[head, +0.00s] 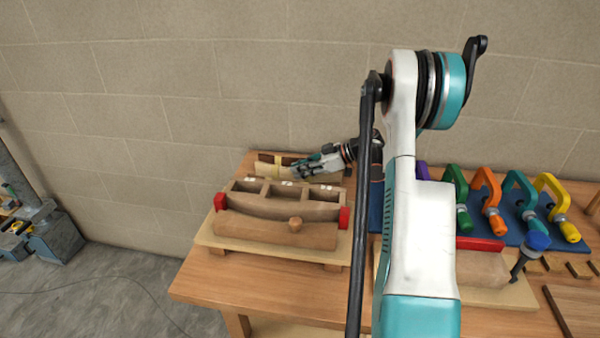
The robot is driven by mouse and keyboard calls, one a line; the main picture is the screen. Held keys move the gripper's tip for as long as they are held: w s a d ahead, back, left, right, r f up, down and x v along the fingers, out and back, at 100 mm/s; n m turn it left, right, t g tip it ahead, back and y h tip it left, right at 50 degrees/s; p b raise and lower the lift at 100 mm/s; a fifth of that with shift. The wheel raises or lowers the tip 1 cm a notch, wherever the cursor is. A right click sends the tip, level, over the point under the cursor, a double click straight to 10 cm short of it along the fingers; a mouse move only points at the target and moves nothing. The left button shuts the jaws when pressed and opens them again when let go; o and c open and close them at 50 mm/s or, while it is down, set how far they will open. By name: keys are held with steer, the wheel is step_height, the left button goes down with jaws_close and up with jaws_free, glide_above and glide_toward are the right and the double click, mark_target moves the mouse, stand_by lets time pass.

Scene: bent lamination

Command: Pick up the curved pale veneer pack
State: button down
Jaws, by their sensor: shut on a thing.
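The curved pale veneer pack (268,168) is at the back left of the workbench, behind a wooden form, with a yellowish band near its middle. My gripper (298,172) reaches in from the right and is shut on the pack near its right part. The fingertips are small in this view and partly cover the pack. I cannot tell whether the pack is lifted clear of what lies under it.
A wooden form (290,207) with red end blocks stands on a pale board in front of the pack. Several coloured clamps (490,200) stand on a blue mat at the right. My arm hides the middle of the workbench (205,287). A block wall (200,100) is close behind.

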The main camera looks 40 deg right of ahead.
step_height(320, 180, up, 20)
steer(key=p, duration=0.6)
steer(key=shift+f, duration=0.2)
